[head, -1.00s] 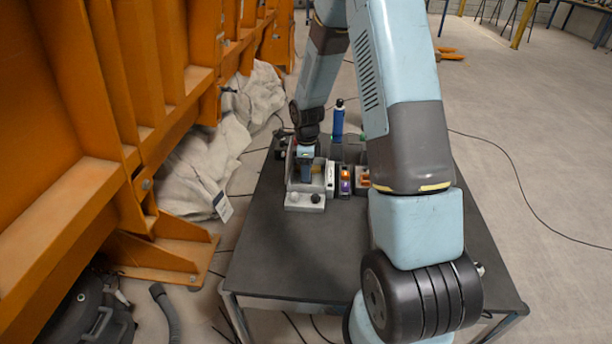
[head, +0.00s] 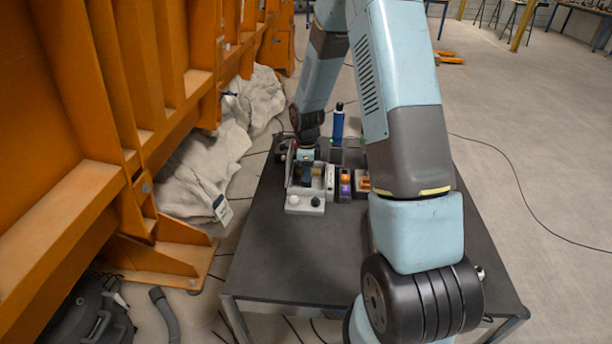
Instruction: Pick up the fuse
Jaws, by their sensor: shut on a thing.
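My gripper (head: 306,180) is at the far part of the dark table, pointing down into a small grey open box (head: 304,203). The gripper is small in the view, and its fingertips are partly hidden by the box walls. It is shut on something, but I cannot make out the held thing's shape. No fuse can be told apart clearly. A white upright block (head: 330,183), a dark block with orange and purple parts (head: 345,185) and an orange piece in a tray (head: 362,184) stand just right of the box.
A blue bottle-like cylinder (head: 338,124) stands behind the blocks. The near part of the dark table (head: 290,260) is clear. An orange steel frame (head: 80,180) and pale sacks (head: 200,165) stand along the left. My arm hides part of the table's right side.

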